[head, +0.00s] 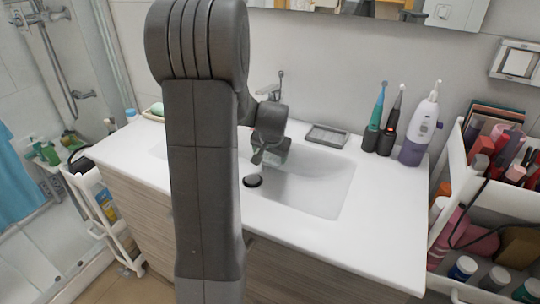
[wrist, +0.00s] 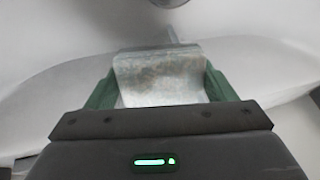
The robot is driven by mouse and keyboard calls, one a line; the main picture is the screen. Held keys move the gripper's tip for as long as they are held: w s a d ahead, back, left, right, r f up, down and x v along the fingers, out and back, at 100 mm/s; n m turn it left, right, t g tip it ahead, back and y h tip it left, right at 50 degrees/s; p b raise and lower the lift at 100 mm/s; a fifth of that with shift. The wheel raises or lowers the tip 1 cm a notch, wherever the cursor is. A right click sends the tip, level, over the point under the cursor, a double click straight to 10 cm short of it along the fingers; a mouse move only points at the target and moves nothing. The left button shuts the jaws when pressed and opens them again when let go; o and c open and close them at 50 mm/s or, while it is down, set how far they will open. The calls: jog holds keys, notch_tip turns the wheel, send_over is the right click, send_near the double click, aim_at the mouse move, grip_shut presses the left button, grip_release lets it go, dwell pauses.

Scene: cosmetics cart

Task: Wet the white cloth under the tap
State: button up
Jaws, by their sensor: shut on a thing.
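My gripper (head: 271,151) is over the sink basin (head: 325,185), below and in front of the tap (head: 275,88). In the wrist view its two green fingers are shut on the cloth (wrist: 160,82), which spans the gap between them. The cloth looks greyish white with faint brownish patches. In the head view the cloth is hard to make out between the fingers. A thin grey upright shape stands just behind the cloth in the wrist view; I cannot tell if it is the spout or water. My arm hides the left part of the basin.
A loaded cart (head: 448,185) stands at the far right. The counter's front right (head: 390,240) is clear. The dark drain (head: 252,181) shows below my gripper.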

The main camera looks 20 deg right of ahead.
dwell(0.5)
jog(key=shift+s+a+b, duration=0.3)
jog(key=shift+s+a, duration=0.1)
jog(key=shift+s, duration=0.9)
jog(key=shift+s+a+b, duration=0.3)
jog(key=shift+s+a, duration=0.05)
jog(key=shift+s, duration=0.9)
jog(key=shift+s+a+b, duration=0.3)
jog(key=shift+s+a, duration=0.1)
jog(key=shift+s, duration=0.9)
jog(key=s+a+r+p, duration=0.1)
jog(key=s+r+p, duration=0.1)
jog(key=s+r, duration=0.2)
jog(key=shift+s+a, duration=0.2)
jog(key=shift+s, duration=0.2)
jog(key=shift+r, duration=0.1)
